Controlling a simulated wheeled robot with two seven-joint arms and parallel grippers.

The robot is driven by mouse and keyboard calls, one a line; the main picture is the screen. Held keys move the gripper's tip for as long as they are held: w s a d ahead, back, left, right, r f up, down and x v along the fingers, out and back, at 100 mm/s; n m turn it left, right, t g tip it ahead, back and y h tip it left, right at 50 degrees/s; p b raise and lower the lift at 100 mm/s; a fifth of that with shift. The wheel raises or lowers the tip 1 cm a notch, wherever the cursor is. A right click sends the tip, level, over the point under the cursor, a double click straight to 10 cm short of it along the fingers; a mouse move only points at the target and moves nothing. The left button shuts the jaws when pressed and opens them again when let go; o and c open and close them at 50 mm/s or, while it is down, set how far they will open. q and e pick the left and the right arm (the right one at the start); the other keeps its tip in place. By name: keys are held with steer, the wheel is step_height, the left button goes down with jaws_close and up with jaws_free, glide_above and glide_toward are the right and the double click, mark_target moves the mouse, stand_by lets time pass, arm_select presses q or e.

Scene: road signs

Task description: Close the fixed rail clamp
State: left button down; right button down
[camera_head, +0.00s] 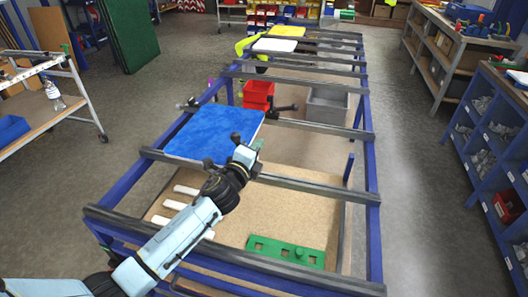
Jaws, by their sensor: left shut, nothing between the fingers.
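A blue square panel (212,134) lies flat across the dark rails of a blue-framed rack. A dark clamp (283,108) with a knob shows just beyond the panel's far right corner. Another small dark clamp (190,104) shows at its far left corner. I cannot tell from the picture which clamp is the fixed one, or its exact lever position. My left gripper (250,148) is shut and empty at the panel's near right corner; my wrist hides part of this corner and the rail. My right gripper is not in view.
Dark rails (318,188) cross the rack at intervals. Below them are a wooden board with white cylinders (174,205), a green block with holes (287,250), a red bin (258,95) and a grey bin (326,105). Shelves (495,130) stand at the right, with clear floor between.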

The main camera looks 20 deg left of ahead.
arm_select(q)
steer(key=shift+s+a+r+n+t, duration=0.1)
steer(key=shift+a+r+n+t, duration=0.05)
steer(key=shift+a+n, duration=0.8)
steer(key=shift+s+a+r+n+t, duration=0.15)
steer(key=shift+a+n, duration=0.55)
steer(key=shift+n, duration=0.4)
steer(key=shift+a+r+n+t, duration=0.1)
steer(key=shift+a+r+n, duration=0.05)
steer(key=shift+a+n, duration=0.8)
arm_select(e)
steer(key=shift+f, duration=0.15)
